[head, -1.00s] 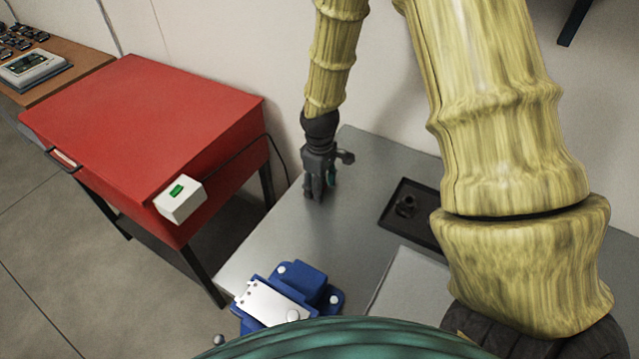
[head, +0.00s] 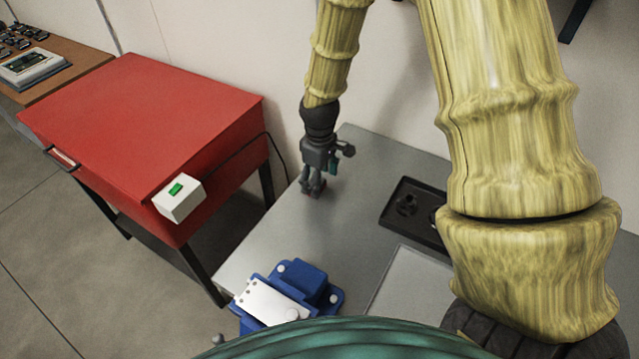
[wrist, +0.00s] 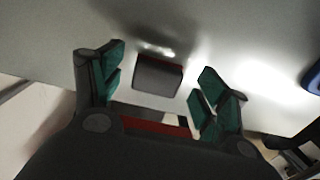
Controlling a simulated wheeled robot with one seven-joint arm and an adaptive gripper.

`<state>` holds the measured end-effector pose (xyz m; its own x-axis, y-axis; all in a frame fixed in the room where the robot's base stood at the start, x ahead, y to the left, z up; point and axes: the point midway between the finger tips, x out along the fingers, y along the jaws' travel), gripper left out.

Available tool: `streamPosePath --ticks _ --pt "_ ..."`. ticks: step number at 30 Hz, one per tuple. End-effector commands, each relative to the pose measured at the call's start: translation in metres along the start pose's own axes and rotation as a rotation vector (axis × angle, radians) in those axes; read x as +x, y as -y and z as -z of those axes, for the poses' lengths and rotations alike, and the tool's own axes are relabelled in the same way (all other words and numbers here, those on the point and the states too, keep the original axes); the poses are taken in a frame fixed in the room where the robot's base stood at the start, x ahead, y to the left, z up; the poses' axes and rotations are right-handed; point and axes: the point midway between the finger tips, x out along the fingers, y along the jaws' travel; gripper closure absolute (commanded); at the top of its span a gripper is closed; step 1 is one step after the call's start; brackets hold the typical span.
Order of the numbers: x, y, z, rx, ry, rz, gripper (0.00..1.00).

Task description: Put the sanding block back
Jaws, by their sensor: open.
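The sanding block (wrist: 157,74) shows in the wrist view as a small dark grey block with a red edge. It lies on the grey bench top (head: 265,228) between and just beyond my fingertips. My gripper (head: 312,190) points down over the back left part of the bench. Its green-padded fingers are spread on either side of the block in the wrist view (wrist: 158,88), with gaps at both sides. In the head view the block is mostly hidden by the fingers, with only a trace of red at their tips.
A black tray (head: 386,222) holding a small dark part lies right of my gripper. A blue vise-like fixture (head: 324,297) with a metal plate stands at the bench front. A red cabinet (head: 140,120) with a white switch box (head: 180,203) stands left. Bench between is clear.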

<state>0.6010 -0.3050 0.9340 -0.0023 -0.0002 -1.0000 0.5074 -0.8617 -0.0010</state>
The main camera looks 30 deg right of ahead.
Motion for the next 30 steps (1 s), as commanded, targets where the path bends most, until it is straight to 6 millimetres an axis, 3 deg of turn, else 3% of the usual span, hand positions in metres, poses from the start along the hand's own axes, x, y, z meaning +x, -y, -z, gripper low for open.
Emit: streamPosePath --ticks 21,30 --pt "-0.083 0.0 0.0 0.0 -0.001 0.0 0.26" --pt "-0.1 0.0 0.0 0.0 0.0 0.0 0.26"
